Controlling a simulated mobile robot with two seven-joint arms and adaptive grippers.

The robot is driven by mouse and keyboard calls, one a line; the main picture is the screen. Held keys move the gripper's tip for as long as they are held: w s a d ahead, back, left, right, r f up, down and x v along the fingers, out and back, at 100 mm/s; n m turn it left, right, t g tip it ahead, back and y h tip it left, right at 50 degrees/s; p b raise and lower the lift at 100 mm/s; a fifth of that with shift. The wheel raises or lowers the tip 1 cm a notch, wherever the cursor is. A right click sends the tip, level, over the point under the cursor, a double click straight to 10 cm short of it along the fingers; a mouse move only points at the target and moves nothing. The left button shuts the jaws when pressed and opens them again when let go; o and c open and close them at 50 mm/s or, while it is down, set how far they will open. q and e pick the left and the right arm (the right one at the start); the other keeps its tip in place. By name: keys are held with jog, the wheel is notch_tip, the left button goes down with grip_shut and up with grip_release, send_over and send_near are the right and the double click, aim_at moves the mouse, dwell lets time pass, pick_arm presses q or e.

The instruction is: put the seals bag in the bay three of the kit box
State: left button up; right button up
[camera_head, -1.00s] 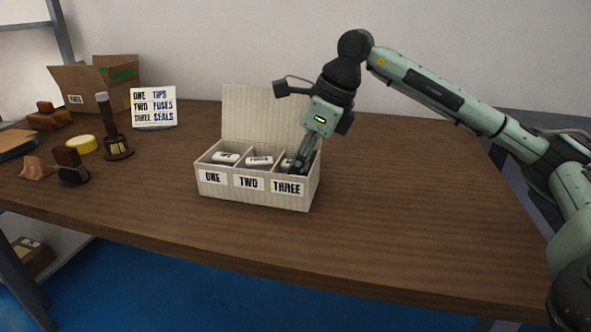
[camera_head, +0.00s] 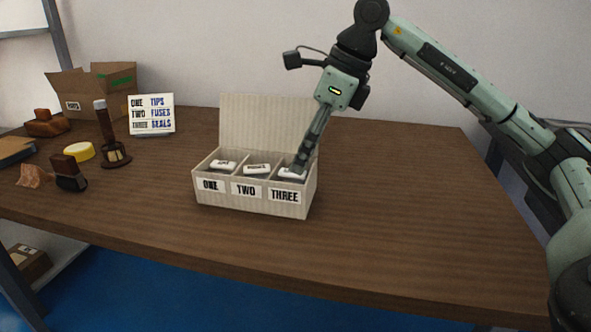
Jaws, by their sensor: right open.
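The kit box (camera_head: 254,200) stands on the table with its lid up and its three bays labelled ONE, TWO and THREE. A white bag (camera_head: 223,165) lies in bay one and another white bag (camera_head: 257,169) lies in bay two. The seals bag (camera_head: 289,173) is a white bag lying in bay three, partly hidden by my gripper. My right gripper (camera_head: 302,168) is open, with its fingertips pointing down at bay three, right by the bag. My left gripper is not in view.
A sign (camera_head: 151,114) pairs one with tips, two with fuses and three with seals. A cardboard box (camera_head: 95,92), a dark stamp-like tool (camera_head: 115,150), a yellow disc (camera_head: 79,151) and brown blocks are on the left. The table right of the kit box is clear.

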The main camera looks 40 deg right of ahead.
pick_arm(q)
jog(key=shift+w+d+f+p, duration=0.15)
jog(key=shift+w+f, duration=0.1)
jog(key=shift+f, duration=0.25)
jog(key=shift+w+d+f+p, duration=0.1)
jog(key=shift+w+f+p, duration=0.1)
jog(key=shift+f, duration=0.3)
pick_arm(e)
jog(key=v, duration=0.6)
jog(key=shift+f, duration=0.1)
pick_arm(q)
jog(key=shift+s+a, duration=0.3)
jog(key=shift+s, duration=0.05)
